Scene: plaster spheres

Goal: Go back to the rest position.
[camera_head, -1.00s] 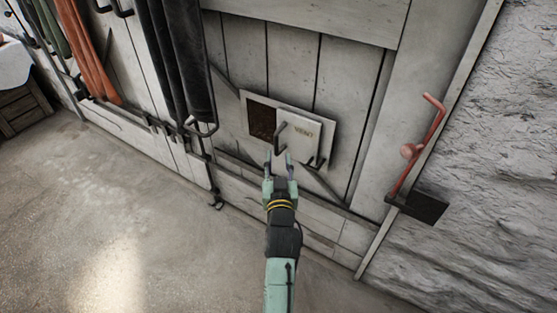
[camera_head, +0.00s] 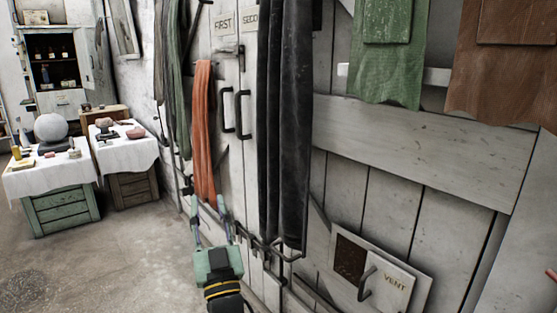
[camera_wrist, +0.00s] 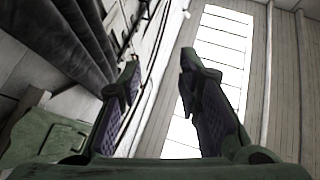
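My gripper (camera_head: 211,211) is at the bottom centre of the head view, with its green fingers pointing up and spread apart. It is open and empty. In the wrist view its two fingers (camera_wrist: 158,85) stand apart with a bright skylight or window between them. The gripper is in front of the wooden wall, left of the vent. The vent panel (camera_head: 395,285) with its handle stands beside a dark brown opening (camera_head: 351,258), part of which is uncovered.
Dark cloth (camera_head: 284,120) and orange cloth (camera_head: 204,130) hang close to my gripper. Metal bars and handles (camera_head: 227,111) stick out from the wall. Two cloth-covered tables stand at the left, one with a plaster sphere (camera_head: 51,128). The floor (camera_head: 130,260) between is clear.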

